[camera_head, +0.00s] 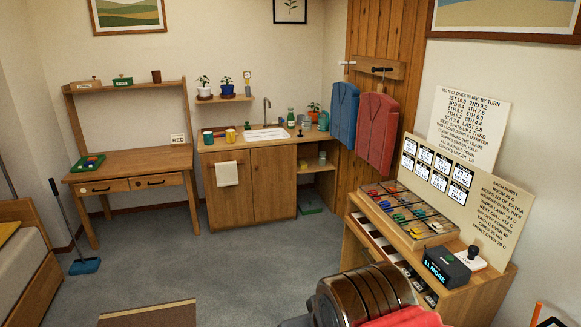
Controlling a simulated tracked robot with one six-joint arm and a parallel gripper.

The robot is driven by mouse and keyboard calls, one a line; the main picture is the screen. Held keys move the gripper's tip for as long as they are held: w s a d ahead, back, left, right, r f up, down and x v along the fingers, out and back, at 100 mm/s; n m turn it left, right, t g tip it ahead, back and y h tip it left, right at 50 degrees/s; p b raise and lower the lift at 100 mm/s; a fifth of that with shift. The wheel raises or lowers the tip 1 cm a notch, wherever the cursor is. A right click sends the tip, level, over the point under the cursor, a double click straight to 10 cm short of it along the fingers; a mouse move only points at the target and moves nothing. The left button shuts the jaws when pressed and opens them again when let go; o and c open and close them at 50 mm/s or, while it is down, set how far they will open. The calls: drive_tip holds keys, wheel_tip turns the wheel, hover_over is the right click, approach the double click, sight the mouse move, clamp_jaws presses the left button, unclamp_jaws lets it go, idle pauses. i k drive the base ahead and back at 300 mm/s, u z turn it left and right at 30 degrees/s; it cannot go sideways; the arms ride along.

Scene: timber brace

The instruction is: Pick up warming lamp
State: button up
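I cannot make out a warming lamp in this view. My gripper is not in view. A dark brown ribbed rounded object (365,297) with red material beside it fills the bottom edge in the foreground; I cannot tell what it is. On the wooden cabinet at right are a shallow tray (408,240) of small coloured pieces, a black box with glowing lettering (447,266) and a black-knobbed item (473,252) on a white base.
A wooden desk (135,164) stands at back left, and a sink counter (250,190) at back centre. Blue (343,112) and red (376,133) garments hang by the right wall. A bed edge is at left. Grey carpet (210,265) is open in the middle.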

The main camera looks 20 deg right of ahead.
sight(470, 257)
drive_tip(key=z, duration=0.35)
drive_tip(key=i, duration=0.7)
drive_tip(key=z, duration=0.65)
drive_tip(key=i, duration=0.65)
drive_tip(key=z, duration=0.35)
